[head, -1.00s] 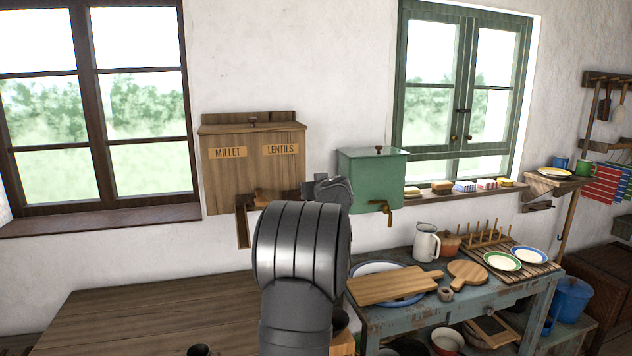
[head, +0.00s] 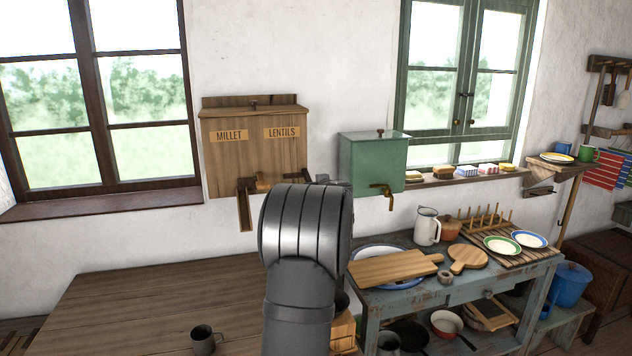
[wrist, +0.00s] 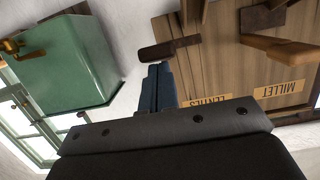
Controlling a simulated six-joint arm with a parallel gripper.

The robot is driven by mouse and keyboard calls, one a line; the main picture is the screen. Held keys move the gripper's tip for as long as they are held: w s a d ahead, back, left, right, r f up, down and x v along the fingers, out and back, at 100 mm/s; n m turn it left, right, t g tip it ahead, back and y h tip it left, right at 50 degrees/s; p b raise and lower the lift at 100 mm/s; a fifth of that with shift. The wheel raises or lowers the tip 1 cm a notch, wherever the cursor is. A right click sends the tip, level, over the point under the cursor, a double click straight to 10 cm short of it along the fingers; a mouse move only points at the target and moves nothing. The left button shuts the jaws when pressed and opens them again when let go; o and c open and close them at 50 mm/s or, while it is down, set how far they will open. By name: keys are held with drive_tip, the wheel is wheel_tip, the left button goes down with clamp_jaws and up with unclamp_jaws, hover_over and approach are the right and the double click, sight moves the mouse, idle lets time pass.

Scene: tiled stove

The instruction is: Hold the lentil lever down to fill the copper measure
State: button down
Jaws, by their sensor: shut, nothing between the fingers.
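The wooden dispenser box (head: 255,160) hangs on the wall, with MILLET on the left and LENTILS on the right. The lentil lever (wrist: 168,47) is a dark wooden bar in the wrist view, right at my fingertips; I cannot tell whether they touch. In the head view my arm hides most of the lever and gripper. My gripper (wrist: 158,72) is shut and empty, pointing at the lever. The copper measure cannot be made out. A dark mug (head: 203,340) stands on the wooden table.
A green tank (head: 372,163) with a brass tap hangs right of the box; it also shows in the wrist view (wrist: 65,62). The millet lever (wrist: 280,48) is beside the lentil side. The blue bench (head: 450,295) holds boards, a jug and plates. The wooden table (head: 150,300) is largely clear.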

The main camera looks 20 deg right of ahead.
drive_tip(key=shift+f, duration=0.8)
idle(0.4)
idle(3.1)
wheel_tip(320, 180, up, 5)
drive_tip(key=s, duration=0.1)
drive_tip(key=f+v, duration=0.2)
drive_tip(key=v, duration=0.8)
drive_tip(key=shift+s+f, duration=0.25)
drive_tip(key=shift+f, duration=0.1)
drive_tip(key=shift+w, duration=0.1)
drive_tip(key=w+r, duration=0.4)
drive_tip(key=w, duration=0.7)
drive_tip(key=shift+w+r, duration=0.15)
drive_tip(key=shift+r, duration=0.2)
